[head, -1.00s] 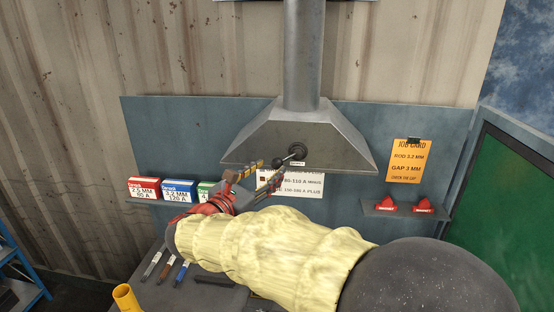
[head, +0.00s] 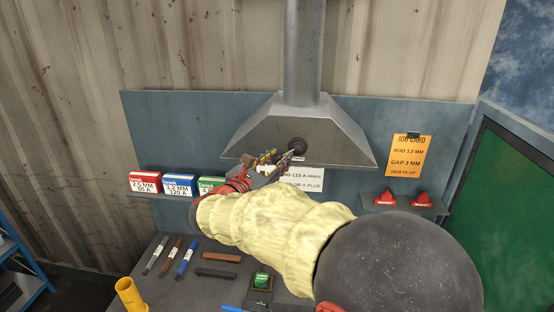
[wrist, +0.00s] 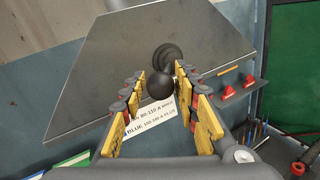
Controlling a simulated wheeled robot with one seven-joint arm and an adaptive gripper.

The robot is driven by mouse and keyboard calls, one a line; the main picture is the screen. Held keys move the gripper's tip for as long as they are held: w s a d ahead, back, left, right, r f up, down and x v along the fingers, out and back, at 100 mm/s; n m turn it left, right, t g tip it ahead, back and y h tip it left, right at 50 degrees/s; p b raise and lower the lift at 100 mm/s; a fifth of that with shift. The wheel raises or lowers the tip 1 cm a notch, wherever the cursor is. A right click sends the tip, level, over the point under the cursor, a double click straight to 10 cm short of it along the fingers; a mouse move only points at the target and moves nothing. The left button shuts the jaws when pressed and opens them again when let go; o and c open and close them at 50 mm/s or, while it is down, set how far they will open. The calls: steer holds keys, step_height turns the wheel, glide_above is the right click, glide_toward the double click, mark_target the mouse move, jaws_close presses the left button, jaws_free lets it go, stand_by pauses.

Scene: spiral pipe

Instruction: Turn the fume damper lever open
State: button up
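The fume damper lever has a dark round pivot (head: 298,145) on the sloped front of the grey fume hood (head: 338,145). In the wrist view its black ball knob (wrist: 160,86) sits between the fingertips, with the pivot (wrist: 168,56) behind and slightly above. My gripper (head: 283,156) is at the hood's lower front edge. In the wrist view its yellow-padded fingers (wrist: 158,88) are spread on either side of the knob. A gap shows on the left; contact on the right is unclear. In the head view the fingers mostly hide the knob.
A white amperage label (head: 303,179) is below the lever. Rod boxes (head: 180,185) stand on a shelf at left; red magnets (head: 386,199) sit on a small shelf at right. The bench below holds several rods, a green-topped item (head: 261,281) and a yellow cup (head: 130,294).

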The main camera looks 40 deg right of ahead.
steer(key=c, duration=0.6)
jaws_close()
steer(key=s+d+n+t+y+b, duration=0.3)
steer(key=s+d+t+b, duration=0.3)
steer(key=b, duration=1.1)
steer(key=shift+s+d+r+n+b, duration=0.2)
steer(key=shift+s+d+n+b, duration=0.15)
steer(key=shift+s+n, duration=0.65)
steer(key=shift+s+r, duration=0.1)
steer(key=shift+s, duration=0.1)
